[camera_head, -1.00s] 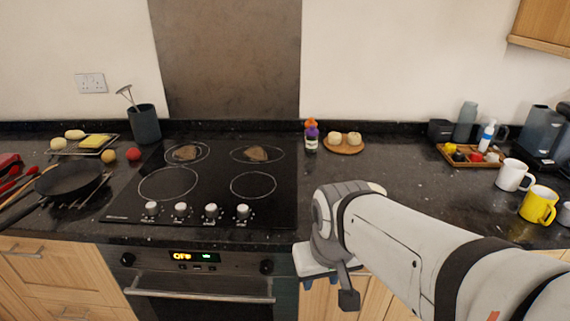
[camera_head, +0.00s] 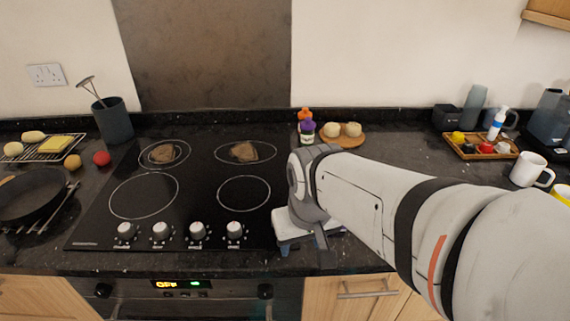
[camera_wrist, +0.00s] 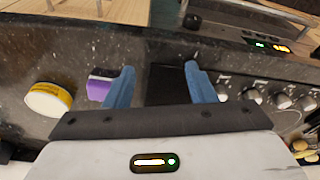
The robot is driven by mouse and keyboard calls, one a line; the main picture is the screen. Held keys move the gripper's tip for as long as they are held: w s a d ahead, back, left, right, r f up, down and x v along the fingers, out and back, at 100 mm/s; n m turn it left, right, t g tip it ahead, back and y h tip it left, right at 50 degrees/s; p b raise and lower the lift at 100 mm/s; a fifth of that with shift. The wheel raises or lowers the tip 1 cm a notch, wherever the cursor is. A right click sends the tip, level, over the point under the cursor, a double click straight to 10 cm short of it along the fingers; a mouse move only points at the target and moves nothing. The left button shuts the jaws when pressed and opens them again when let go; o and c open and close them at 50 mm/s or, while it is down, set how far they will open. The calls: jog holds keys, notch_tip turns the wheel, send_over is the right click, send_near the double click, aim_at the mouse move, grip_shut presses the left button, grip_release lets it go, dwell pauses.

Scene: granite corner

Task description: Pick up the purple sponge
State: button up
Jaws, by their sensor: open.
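The purple sponge (camera_wrist: 99,88) lies on the dark counter in the wrist view, with a pale strip along its top. It is just left of my gripper's left finger, which partly covers or borders it; I cannot tell whether they touch. My gripper (camera_wrist: 158,78) is open, its two blue fingers apart with only dark counter and hob edge visible between them. In the head view my gripper (camera_head: 287,246) is low over the counter's front edge, right of the hob knobs. The sponge does not show there, likely hidden behind my arm.
A round yellow-and-white container (camera_wrist: 48,99) sits left of the sponge. The black hob (camera_head: 160,200) lies left of my gripper. A round wooden board with pale buns (camera_head: 343,138) and a purple-and-orange bottle (camera_head: 306,128) stand behind. A wooden tray (camera_head: 462,151) and white mug (camera_head: 530,170) are right.

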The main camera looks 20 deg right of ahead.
jog(key=o, duration=0.4)
jog(key=shift+m+g, duration=0.6)
jog(key=shift+m, duration=0.3)
jog(key=w+d+p, duration=0.1)
jog(key=d, duration=0.1)
jog(key=w+d+r+p, duration=0.1)
jog(key=w, duration=0.1)
jog(key=w+d+r+p, duration=0.1)
jog(key=w+d+p, duration=0.1)
jog(key=shift+w+d, duration=0.25)
jog(key=shift+d, duration=0.1)
jog(key=o, duration=0.3)
jog(key=w+d+p, duration=0.1)
jog(key=d, duration=0.1)
jog(key=w+d+m+p, duration=0.1)
jog(key=w+d, duration=0.1)
jog(key=w+d+f+m+g+p, duration=0.1)
jog(key=d, duration=0.1)
jog(key=shift+w+d+f, duration=0.1)
jog(key=shift+w+d, duration=0.1)
jog(key=shift+d, duration=0.05)
jog(key=shift+o, duration=0.2)
jog(key=shift+w+d+f, duration=0.2)
jog(key=shift+d, duration=0.1)
jog(key=shift+a+f+p, duration=0.15)
jog(key=shift+f+p, duration=0.15)
jog(key=shift+f, duration=1.7)
jog(key=shift+a+f+p, duration=0.1)
jog(key=shift+f+p, duration=0.2)
jog(key=shift+f, duration=1.65)
